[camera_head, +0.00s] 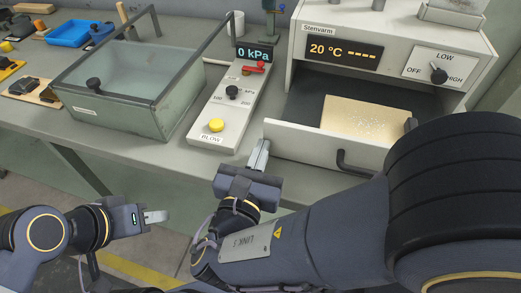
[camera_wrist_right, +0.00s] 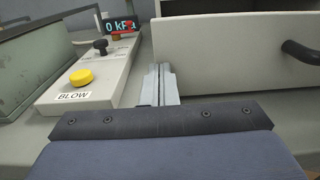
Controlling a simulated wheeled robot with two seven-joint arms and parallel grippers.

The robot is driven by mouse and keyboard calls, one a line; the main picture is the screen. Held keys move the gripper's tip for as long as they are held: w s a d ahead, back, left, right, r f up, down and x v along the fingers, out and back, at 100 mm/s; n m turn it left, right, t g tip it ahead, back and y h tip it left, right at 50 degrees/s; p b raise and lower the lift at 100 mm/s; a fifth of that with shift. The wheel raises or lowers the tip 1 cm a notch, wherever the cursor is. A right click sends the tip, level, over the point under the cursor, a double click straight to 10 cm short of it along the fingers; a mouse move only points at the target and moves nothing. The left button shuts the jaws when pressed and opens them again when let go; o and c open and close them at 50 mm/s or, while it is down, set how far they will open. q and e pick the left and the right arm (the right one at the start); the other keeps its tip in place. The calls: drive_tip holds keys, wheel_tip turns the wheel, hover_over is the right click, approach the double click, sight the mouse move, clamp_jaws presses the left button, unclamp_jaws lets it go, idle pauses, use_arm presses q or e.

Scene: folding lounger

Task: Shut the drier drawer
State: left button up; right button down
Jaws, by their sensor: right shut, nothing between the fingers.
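The drier (camera_head: 390,22) is a white cabinet labelled Stenvarm at the back right, with a lit display. Its drawer (camera_head: 290,135) is pulled out toward me and holds a tan speckled board (camera_head: 362,118). The drawer front has a dark handle (camera_head: 350,166), partly hidden by my right arm. My right gripper (camera_head: 260,147) is shut and empty at the left end of the drawer front; in the right wrist view its fingers (camera_wrist_right: 160,84) overlap the left edge of the drawer front (camera_wrist_right: 230,55). I cannot tell if they touch. My left gripper (camera_head: 155,217) is low at the left, off the bench.
A control box (camera_head: 228,110) with a yellow BLOW button and a 0 kPa display stands left of the drawer. A glass-sided tank (camera_head: 125,105) is further left. A blue tray (camera_head: 72,33) lies at the back left.

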drive_tip(key=shift+w+d, duration=0.2)
drive_tip(key=shift+w, duration=0.25)
drive_tip(key=p+x, duration=0.1)
drive_tip(key=x, duration=1.8)
drive_tip(key=shift+a, duration=0.15)
drive_tip(key=shift+a+f, duration=0.1)
